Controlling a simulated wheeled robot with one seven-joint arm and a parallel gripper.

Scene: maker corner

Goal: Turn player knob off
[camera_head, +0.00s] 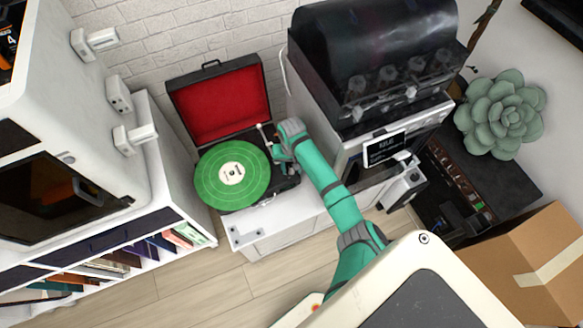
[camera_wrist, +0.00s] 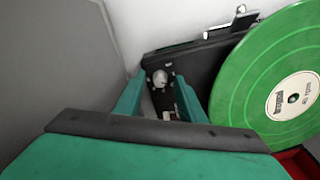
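The record player (camera_head: 205,116) stands open on a white cabinet, with a red-lined lid and a green record (camera_head: 233,176) on its platter. My gripper (camera_head: 284,160) is over the player's right side, beside the record, and hides that part in the head view. In the wrist view the gripper (camera_wrist: 161,84) has its two green fingers apart over the dark player deck. A small pale round knob-like part (camera_wrist: 160,78) shows between the fingertips, with a gap to each side visible. Whether a finger touches it, and which way the knob is set, I cannot tell. The record (camera_wrist: 265,85) lies close to the right finger.
A black-hooded machine (camera_head: 375,60) with a small sign stands right of the player. A white shelf with books (camera_head: 110,262) is at the left. A cardboard box (camera_head: 530,260) and a succulent (camera_head: 498,113) are at the right. The wooden floor (camera_head: 200,290) in front is clear.

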